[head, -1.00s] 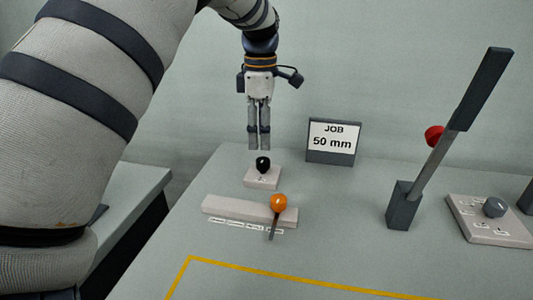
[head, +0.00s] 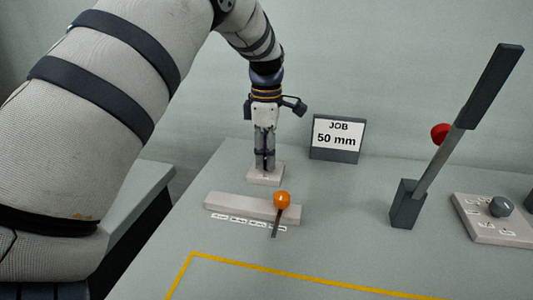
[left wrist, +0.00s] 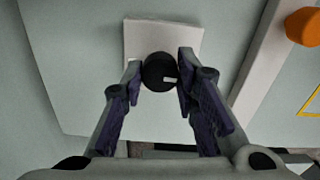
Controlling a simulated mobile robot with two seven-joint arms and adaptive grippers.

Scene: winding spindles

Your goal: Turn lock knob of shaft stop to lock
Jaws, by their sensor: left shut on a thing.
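The black lock knob (left wrist: 158,72) sits on a small pale base plate (head: 265,176) behind the long shaft-stop bar. In the left wrist view the base plate (left wrist: 140,40) lies under the knob, and a small light mark shows on the knob's top. My left gripper (head: 265,165) points straight down over the plate; in the left wrist view its fingers (left wrist: 160,88) are closed on either side of the knob. In the head view the fingers mostly hide the knob. My right gripper is not in view.
An orange knob (head: 282,200) with a pointer stands on the pale bar (head: 235,206) with printed labels. A JOB 50 mm sign (head: 337,138) stands behind. To the right are a dark lever (head: 440,150), a red knob (head: 439,134) and a grey dial (head: 501,207).

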